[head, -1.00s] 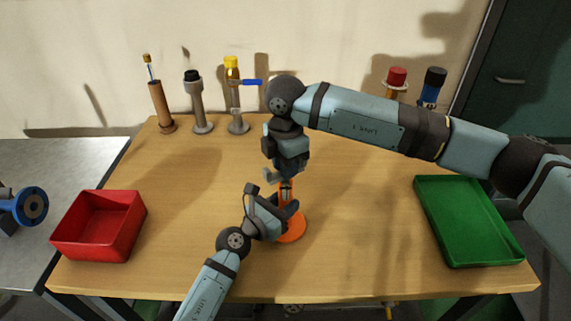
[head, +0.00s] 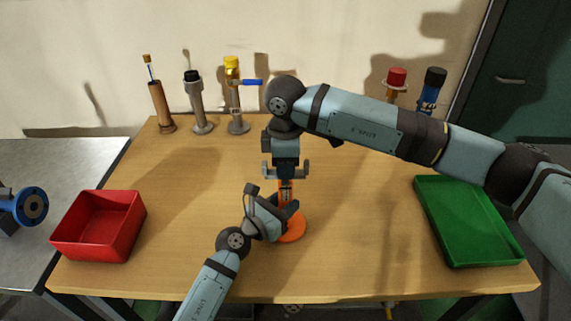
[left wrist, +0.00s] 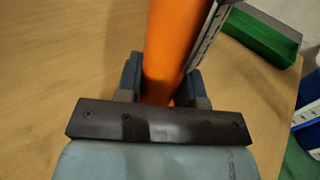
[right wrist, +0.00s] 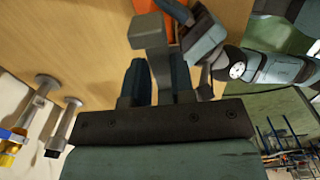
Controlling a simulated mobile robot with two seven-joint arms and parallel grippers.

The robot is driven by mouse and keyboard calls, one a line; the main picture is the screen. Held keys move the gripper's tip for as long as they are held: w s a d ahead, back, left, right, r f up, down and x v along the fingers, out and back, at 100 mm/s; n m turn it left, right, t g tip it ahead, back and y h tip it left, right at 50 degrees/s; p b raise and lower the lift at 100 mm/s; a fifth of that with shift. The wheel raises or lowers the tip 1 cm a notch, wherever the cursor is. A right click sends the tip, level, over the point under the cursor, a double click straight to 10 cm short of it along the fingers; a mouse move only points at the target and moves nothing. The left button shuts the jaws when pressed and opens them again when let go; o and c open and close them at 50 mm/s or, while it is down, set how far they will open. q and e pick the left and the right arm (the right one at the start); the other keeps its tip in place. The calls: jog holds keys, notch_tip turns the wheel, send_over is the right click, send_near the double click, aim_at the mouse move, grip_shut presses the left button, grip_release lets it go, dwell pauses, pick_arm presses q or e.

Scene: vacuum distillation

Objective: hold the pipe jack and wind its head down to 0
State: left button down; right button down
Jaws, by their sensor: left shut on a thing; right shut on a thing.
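The pipe jack stands upright on the wooden table, with a round orange base (head: 292,229) and an orange body (left wrist: 172,40). A pale scale strip (left wrist: 207,35) runs along the body in the left wrist view, but its reading is not legible. My left gripper (head: 287,210) is shut around the body from the lower left. My right gripper (head: 286,171) points down from above and is shut on the jack's grey head (right wrist: 150,32). The head is partly hidden by the right gripper in the head view.
A red bin (head: 70,245) is at the left and a green tray (head: 485,258) at the right. Several fittings stand along the back, including a valve with a blue handle (head: 252,82). The table around the jack's base is clear.

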pick_arm(q)
jog(key=shift+f, duration=0.25)
pick_arm(e)
jog(key=shift+r, duration=0.2)
jog(key=c, duration=1.2)
grip_release()
jog(key=shift+o, duration=1.2)
jog(key=shift+f, duration=0.1)
pick_arm(q)
jog(key=shift+r, duration=0.1)
jog(key=shift+r, duration=0.1)
pick_arm(e)
notch_tip(320, 180, up, 12)
pick_arm(q)
jog(key=c, duration=0.7)
grip_release()
jog(key=v, duration=1.2)
jog(key=shift+r, duration=0.1)
